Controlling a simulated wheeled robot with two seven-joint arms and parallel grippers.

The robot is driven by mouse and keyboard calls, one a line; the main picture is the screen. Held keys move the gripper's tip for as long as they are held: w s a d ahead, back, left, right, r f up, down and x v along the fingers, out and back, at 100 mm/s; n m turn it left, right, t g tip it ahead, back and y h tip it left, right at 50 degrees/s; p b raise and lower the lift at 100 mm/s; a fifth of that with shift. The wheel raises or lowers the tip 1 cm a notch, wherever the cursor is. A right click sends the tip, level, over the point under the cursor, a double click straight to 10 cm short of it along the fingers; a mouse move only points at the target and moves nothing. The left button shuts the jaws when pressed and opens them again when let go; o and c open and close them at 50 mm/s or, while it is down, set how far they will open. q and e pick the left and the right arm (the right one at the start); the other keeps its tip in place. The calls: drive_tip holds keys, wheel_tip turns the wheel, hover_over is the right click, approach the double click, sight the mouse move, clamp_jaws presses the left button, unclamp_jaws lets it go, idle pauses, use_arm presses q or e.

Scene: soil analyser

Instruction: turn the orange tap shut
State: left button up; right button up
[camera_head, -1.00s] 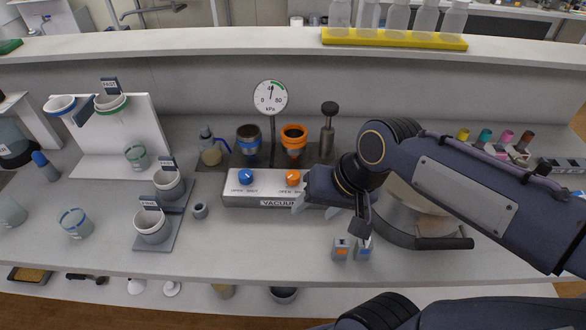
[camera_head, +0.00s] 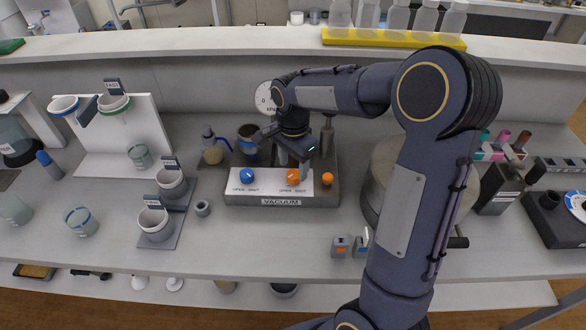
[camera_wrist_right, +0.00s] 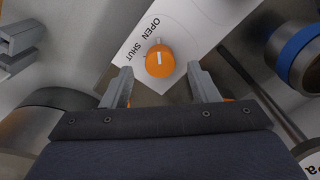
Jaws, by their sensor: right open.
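The orange tap (camera_head: 293,177) is a round knob with a white mark on the panel of the vacuum box (camera_head: 282,200), right of the blue tap (camera_head: 246,176). It also shows in the right wrist view (camera_wrist_right: 160,60), with OPEN and SHUT printed beside it. My right gripper (camera_head: 296,166) is just above and behind the orange tap. In the wrist view its two fingers (camera_wrist_right: 161,86) are spread, with nothing between them, and the tap lies just beyond their tips. I cannot tell of any contact. My left gripper is not in view.
A small orange knob (camera_head: 327,178) sits at the box's right end. A blue-ringed cup (camera_head: 248,138) stands behind the box; my arm partly hides the pressure gauge (camera_head: 264,97). Small tagged blocks (camera_head: 342,245) stand in front on the right.

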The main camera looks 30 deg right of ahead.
sight(293, 177)
drive_tip(key=shift+f, duration=1.25)
drive_tip(key=c, duration=1)
drive_tip(key=shift+o, duration=0.2)
